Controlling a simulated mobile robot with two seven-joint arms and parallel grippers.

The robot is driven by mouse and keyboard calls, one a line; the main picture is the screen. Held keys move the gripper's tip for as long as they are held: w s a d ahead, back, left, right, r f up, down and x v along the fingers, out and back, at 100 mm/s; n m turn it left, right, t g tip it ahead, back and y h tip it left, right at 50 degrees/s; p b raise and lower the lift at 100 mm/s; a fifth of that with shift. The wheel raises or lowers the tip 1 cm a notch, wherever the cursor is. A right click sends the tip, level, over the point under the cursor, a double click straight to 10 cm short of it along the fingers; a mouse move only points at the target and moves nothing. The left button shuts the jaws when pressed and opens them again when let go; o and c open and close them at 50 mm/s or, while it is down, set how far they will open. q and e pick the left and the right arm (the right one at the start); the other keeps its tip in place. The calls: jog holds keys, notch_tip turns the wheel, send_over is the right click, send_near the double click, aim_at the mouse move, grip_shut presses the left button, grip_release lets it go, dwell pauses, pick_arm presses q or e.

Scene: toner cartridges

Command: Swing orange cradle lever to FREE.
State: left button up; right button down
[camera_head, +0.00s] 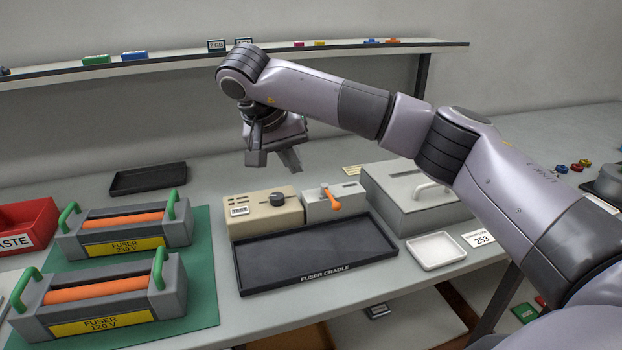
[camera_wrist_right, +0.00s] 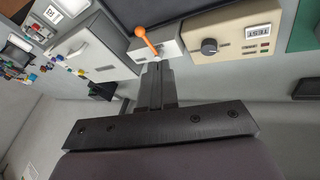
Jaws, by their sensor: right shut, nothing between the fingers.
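The orange lever (camera_head: 330,198) stands on a small pale grey box (camera_head: 351,196) behind the fuser cradle tray (camera_head: 310,257). Its rounded end leans down toward the front right. In the right wrist view the orange lever (camera_wrist_right: 147,40) lies just beyond the fingertips, on the pale box (camera_wrist_right: 168,46). My right gripper (camera_head: 288,158) hangs above and behind the boxes, left of the lever, apart from it. In the wrist view the fingers of my right gripper (camera_wrist_right: 155,72) are together and empty. Any FREE marking is too small to read. My left gripper is out of view.
A beige box with a dark knob (camera_head: 275,210) stands left of the lever box. A grey lidded case with a handle (camera_head: 415,195) stands close on its right. Two fusers (camera_head: 125,222) sit on a green mat at left. A white dish (camera_head: 436,250) lies front right.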

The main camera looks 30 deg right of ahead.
send_near(330, 198)
notch_tip(330, 198, down, 4)
jog(key=a, duration=0.1)
jog(key=shift+s+d+f+p, duration=0.2)
jog(key=shift+s+d+f, duration=0.15)
jog(key=shift+d, duration=0.2)
jog(key=shift+s+d+f+p, duration=0.2)
jog(key=shift+s+d+f, duration=0.05)
jog(key=shift+d+f, duration=0.3)
